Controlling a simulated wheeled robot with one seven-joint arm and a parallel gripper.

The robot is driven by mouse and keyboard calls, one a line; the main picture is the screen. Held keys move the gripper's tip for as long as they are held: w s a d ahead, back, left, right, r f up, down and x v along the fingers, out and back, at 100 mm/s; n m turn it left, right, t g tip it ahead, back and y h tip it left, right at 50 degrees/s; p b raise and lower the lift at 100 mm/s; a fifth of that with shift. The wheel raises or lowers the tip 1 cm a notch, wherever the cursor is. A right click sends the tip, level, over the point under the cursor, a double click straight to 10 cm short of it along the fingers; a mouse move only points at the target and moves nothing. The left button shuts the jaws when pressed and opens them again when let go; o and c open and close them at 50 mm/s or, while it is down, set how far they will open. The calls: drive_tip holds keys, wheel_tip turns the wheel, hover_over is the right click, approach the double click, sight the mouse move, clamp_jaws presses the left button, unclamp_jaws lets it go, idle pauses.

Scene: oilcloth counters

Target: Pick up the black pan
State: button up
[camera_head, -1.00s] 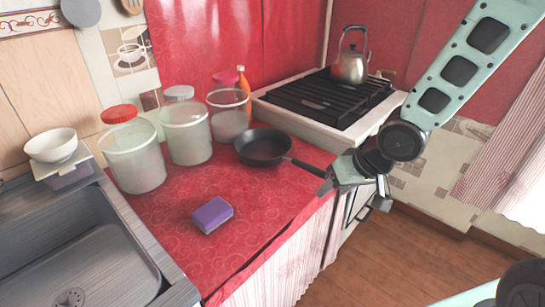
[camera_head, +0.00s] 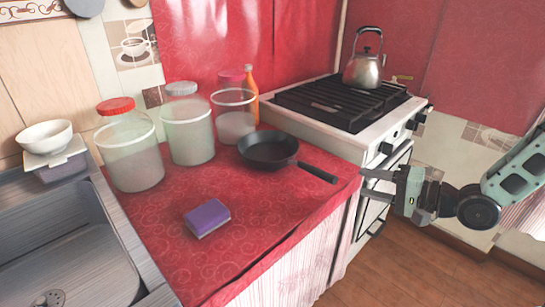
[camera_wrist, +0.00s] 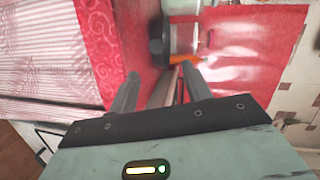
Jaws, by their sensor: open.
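The black pan (camera_head: 262,154) sits upright on the red counter cloth (camera_head: 270,210) in the head view, its handle (camera_head: 318,173) pointing right toward the counter edge. My gripper (camera_head: 364,182) is just right of the handle's end, at about its height in the picture, with its fingers pointing left at it. The fingers are apart, and a gap shows between them and the handle tip. In the wrist view my gripper (camera_wrist: 160,88) is open. A long narrow shape lies between the fingers; I cannot tell for sure whether it is the handle.
Jars (camera_head: 190,130) and an orange bottle (camera_head: 251,90) stand behind the pan. The stove (camera_head: 335,105) with a kettle (camera_head: 363,70) is behind right. A purple sponge (camera_head: 207,217) lies in front, and the sink (camera_head: 65,240) is left. The cloth between sponge and pan is clear.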

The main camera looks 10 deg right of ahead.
sight(324, 172)
drive_tip(key=x, duration=0.7)
drive_tip(key=shift+w+a+f, duration=0.1)
drive_tip(key=shift+w+a, duration=0.1)
drive_tip(key=shift+a, duration=0.05)
drive_tip(key=x, duration=0.5)
drive_tip(key=shift+w+d+f+b, duration=0.15)
drive_tip(key=shift+w+b, duration=0.05)
drive_tip(key=shift+b, duration=0.15)
clamp_jaws()
idle(0.6)
